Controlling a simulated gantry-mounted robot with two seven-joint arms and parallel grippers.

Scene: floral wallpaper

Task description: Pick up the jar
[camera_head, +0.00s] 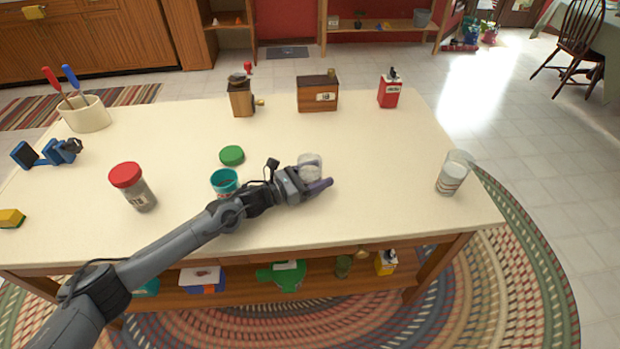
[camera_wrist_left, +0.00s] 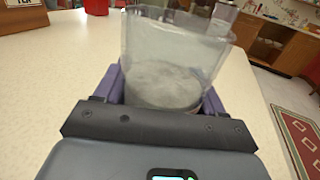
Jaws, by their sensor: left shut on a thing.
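A clear glass jar (camera_head: 309,160) stands near the middle of the table, partly hidden by my left gripper (camera_head: 314,186). In the left wrist view the jar (camera_wrist_left: 172,62) sits between the purple fingers (camera_wrist_left: 160,92), with an open top and a pale grey bottom. My left gripper is shut on it. I cannot tell whether the jar's base touches the table. Another jar (camera_head: 140,194) with a red lid stands at the left, apart from my gripper. My right gripper is not in view.
A teal cup (camera_head: 224,180) stands close beside my left forearm, with a green lid (camera_head: 232,155) behind it. A glass (camera_head: 451,181) stands near the table's right edge. Wooden boxes and a red tin (camera_head: 389,94) line the back. The tabletop (camera_head: 380,150) right of my gripper is clear.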

